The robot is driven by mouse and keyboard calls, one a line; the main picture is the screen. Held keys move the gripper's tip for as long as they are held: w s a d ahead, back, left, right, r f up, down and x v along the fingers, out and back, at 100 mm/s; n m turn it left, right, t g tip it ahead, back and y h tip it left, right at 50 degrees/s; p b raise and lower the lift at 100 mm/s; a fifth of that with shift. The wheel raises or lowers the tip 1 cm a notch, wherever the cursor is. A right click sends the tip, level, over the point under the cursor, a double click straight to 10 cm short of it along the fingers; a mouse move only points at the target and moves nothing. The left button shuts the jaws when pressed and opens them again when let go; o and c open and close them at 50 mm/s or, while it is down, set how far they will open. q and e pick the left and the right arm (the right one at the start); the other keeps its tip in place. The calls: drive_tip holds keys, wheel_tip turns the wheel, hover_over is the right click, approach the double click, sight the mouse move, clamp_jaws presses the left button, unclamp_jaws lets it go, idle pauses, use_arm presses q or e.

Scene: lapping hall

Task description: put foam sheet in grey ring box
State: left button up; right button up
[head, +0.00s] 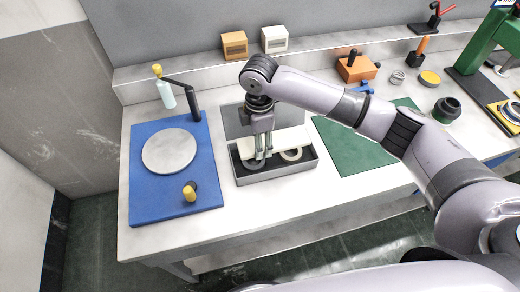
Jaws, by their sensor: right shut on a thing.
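The grey ring box (280,173) stands on the bench, with a dark inside and its grey lid (234,117) raised at the back. A pale ring (291,155) and a greyer ring (250,163) lie in it. The white foam sheet (290,139) is over the back part of the box, roughly level. My right gripper (263,157) points down over the box and is shut on the foam sheet. Its fingers hide part of the sheet and of the box. I cannot tell whether the sheet touches the box. My left gripper is not in view.
A blue base (150,196) with a round grey plate (169,151) and a bottle on an arm stands left. A green mat (350,150) lies right of the box. Two small boxes, orange (235,45) and cream (274,39), stand on the back ledge.

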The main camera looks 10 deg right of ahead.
drive_tip(key=shift+f, duration=2.85)
drive_tip(key=shift+f, duration=0.1)
drive_tip(key=o, duration=0.8)
drive_tip(key=shift+o, duration=0.2)
wheel_tip(320, 180, up, 12)
drive_tip(key=shift+r+b, duration=0.15)
drive_tip(key=shift+b, duration=0.5)
